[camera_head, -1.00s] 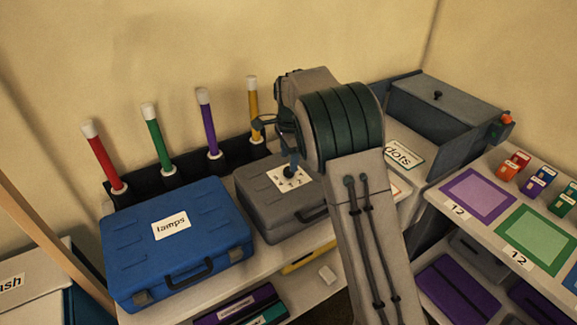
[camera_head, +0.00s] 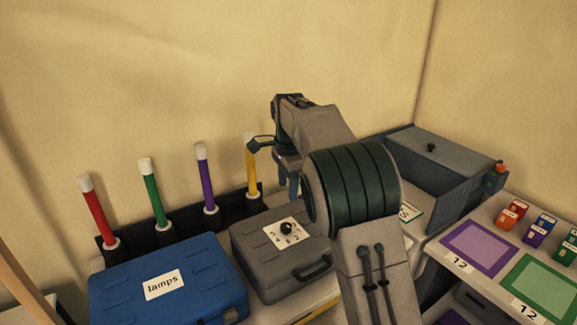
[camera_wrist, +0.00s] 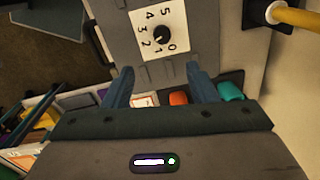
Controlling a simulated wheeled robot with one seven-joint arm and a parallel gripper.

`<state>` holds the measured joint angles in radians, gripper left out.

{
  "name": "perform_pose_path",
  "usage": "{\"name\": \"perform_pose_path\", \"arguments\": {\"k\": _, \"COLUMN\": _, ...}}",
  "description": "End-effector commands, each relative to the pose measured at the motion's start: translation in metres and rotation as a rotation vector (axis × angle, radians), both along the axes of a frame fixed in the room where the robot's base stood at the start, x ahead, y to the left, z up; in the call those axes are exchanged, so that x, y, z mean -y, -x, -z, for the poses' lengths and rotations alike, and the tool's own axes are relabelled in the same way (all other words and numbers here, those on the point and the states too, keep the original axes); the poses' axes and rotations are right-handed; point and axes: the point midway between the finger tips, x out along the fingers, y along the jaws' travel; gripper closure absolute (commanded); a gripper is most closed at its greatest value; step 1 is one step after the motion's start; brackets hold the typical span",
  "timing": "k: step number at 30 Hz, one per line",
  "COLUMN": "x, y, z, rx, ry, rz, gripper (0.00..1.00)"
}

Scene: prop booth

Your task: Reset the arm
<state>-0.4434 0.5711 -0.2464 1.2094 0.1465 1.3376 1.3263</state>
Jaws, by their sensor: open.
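My gripper (camera_head: 288,186) is raised above the back of the grey case (camera_head: 270,263), apart from it, with my arm folded in front. In the wrist view my gripper (camera_wrist: 162,82) has its two blue fingers spread wide with nothing between them. A black dial knob (camera_head: 287,228) on a white numbered plate sits on top of the grey case. The knob also shows in the wrist view (camera_wrist: 161,35), beyond the fingertips. My forearm hides part of the case's right side and the shelf behind it.
A blue "lamps" case (camera_head: 205,290) lies left of the grey case. Red (camera_head: 97,213), green (camera_head: 154,192), purple (camera_head: 206,180) and yellow (camera_head: 251,170) tubes stand behind. A dark grey box (camera_head: 440,160) stands at right, near a shelf with a purple mat (camera_head: 479,246). The space above is clear.

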Motion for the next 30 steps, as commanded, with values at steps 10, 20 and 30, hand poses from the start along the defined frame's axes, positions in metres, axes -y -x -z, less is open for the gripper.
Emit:
{"name": "perform_pose_path", "arguments": {"k": 10, "x": 0.077, "y": 0.074, "z": -0.039, "rx": 0.063, "ry": -0.034, "rz": -0.262, "gripper": 0.48}}
{"name": "perform_pose_path", "arguments": {"k": 20, "x": 0.134, "y": 0.184, "z": -0.043, "rx": 0.152, "ry": 0.005, "rz": -0.613, "gripper": 0.48}}
{"name": "perform_pose_path", "arguments": {"k": 30, "x": 0.167, "y": 0.298, "z": -0.007, "rx": 0.213, "ry": 0.122, "rz": -0.971, "gripper": 0.48}}
